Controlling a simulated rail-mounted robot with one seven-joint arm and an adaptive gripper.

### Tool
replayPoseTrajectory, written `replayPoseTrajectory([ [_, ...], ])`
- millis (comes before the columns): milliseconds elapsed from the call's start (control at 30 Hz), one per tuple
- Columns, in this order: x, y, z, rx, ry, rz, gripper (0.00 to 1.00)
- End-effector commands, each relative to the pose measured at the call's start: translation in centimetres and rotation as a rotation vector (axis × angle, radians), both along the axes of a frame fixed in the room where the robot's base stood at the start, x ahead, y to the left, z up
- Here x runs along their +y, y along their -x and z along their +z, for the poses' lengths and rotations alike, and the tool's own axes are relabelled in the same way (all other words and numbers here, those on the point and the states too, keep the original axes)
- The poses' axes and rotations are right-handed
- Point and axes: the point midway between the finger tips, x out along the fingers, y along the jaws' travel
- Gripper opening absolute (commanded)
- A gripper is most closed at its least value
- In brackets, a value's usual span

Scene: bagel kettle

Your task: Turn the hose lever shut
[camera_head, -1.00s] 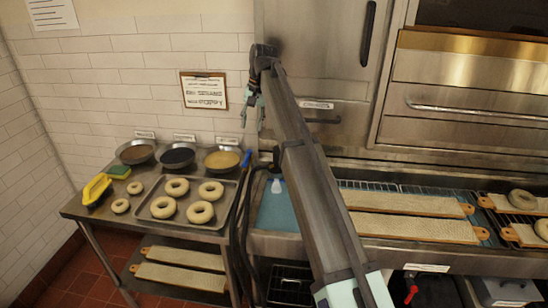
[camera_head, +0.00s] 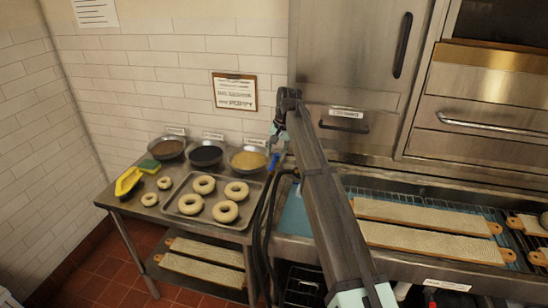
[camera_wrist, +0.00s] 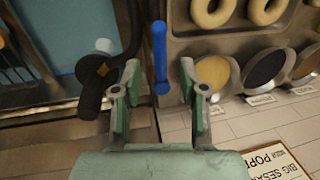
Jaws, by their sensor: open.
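The hose lever appears to be a blue bar (camera_head: 274,161), beside the black hose (camera_head: 263,225) at the right end of the bagel table. In the wrist view the blue bar (camera_wrist: 160,55) runs up and down the picture. Its lower end lies between the two fingers of my gripper (camera_wrist: 159,78), with a gap on each side. A black hose fitting (camera_wrist: 90,92) is just left of the left finger. In the head view my gripper (camera_head: 279,142) points down just above the lever. It is open and holds nothing. Contact with the lever cannot be seen.
Bowls of toppings, such as the yellow one (camera_head: 248,160), and a bagel tray (camera_head: 183,222) stand left of the lever. A tiled wall and a steel cabinet (camera_head: 345,60) are behind.

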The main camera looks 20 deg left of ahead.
Motion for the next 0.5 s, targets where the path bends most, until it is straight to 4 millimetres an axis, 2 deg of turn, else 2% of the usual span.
replayPoseTrajectory([
  [200, 0.5, 0.1, -2.7, 0.001, 0.000, 0.000, 0.42],
  [500, 0.7, 0.1, -3.6, -0.001, 0.000, 0.001, 0.42],
])
